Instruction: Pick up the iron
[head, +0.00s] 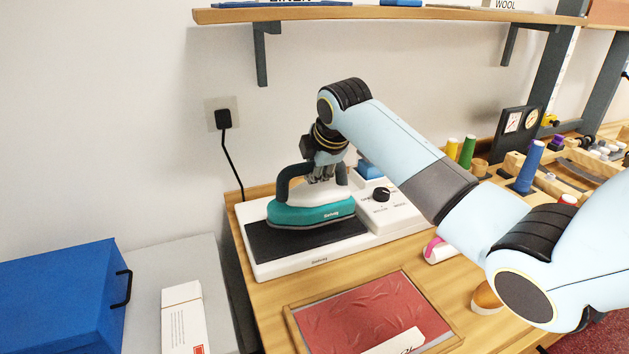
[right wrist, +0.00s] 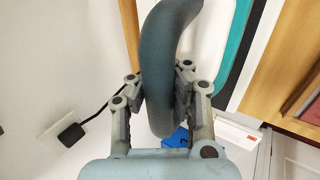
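The iron (head: 312,210) has a teal body and a dark curved handle. It sits upright on the black pad of a white base (head: 262,268); I cannot tell whether a small gap lies under it. My right gripper (head: 322,176) reaches down to the handle from above. In the right wrist view the handle (right wrist: 165,60) passes between the two fingers, and the pads of my right gripper (right wrist: 160,92) press against it on both sides. Part of the handle is hidden behind the fingers in the head view. My left gripper is in neither view.
A framed red cloth (head: 375,315) lies in front of the base. A blue box (head: 62,298) and a white packet (head: 184,318) are at the left. A shelf (head: 400,14) hangs above. Thread spools (head: 530,165) stand at the right. A cord hangs from the wall plug (head: 223,119).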

